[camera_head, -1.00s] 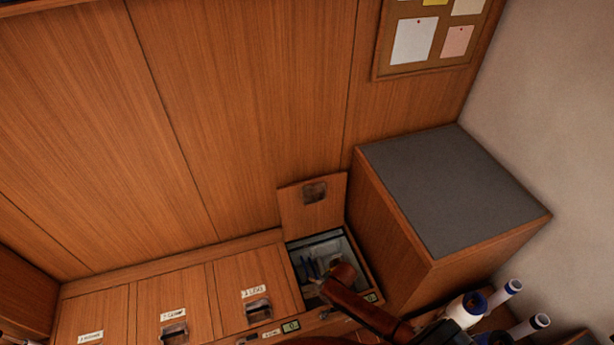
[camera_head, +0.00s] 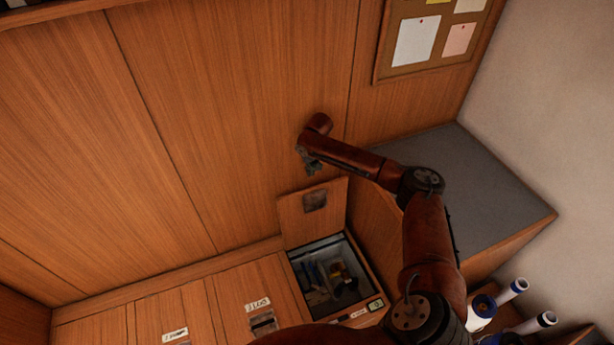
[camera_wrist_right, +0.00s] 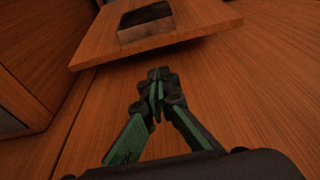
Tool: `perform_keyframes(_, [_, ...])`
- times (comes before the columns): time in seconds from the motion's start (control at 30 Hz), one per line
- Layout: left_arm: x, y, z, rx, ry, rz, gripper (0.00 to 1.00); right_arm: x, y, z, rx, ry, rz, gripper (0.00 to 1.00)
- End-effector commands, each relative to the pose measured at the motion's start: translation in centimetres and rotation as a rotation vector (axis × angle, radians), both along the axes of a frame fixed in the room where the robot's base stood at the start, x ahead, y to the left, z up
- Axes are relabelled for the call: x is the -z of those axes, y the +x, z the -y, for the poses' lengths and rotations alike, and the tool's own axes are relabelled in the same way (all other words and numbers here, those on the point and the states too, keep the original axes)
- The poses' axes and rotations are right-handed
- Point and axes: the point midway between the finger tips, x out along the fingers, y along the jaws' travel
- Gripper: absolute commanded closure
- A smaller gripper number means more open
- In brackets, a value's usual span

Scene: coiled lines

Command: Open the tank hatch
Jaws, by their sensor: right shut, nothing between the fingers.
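The tank hatch (camera_head: 326,218) stands raised, tilted up against the wood wall, with a dark recessed pull in it. Below it the tank opening (camera_head: 372,303) is uncovered, and several small items lie inside, too small to make out. My right gripper (camera_head: 312,167) is just above the hatch's top edge, near the wall, shut and empty. In the right wrist view its green fingers (camera_wrist_right: 157,85) meet at the tips, and the hatch (camera_wrist_right: 100,40) with its recessed pull shows beyond, apart from them. My left gripper is not in view.
Closed labelled hatches (camera_head: 255,285) continue to the left of the opening. A grey-topped wood cabinet (camera_head: 480,190) stands to the right. White tubes (camera_head: 512,291) stand at the lower right. The wall (camera_head: 200,120) behind is bare at left.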

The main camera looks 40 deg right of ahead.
Motion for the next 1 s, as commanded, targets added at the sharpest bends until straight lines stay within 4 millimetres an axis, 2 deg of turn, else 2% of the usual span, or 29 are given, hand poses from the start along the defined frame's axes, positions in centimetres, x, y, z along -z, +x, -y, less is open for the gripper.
perform_keyframes(0.3, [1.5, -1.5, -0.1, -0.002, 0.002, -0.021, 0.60, 5.9, 1.1, 0.2, -0.002, -0.001, -0.003, 1.00])
perform_keyframes(0.5, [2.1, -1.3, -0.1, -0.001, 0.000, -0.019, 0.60, 8.3, 1.7, 0.2, -0.004, -0.001, -0.001, 1.00])
perform_keyframes(0.7, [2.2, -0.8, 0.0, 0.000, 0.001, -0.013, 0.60, 9.1, 2.0, 0.2, -0.005, -0.001, 0.000, 1.00])
perform_keyframes(1.0, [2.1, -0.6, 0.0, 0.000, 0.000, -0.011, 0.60, 9.0, 2.0, 0.2, -0.006, -0.001, 0.001, 1.00])
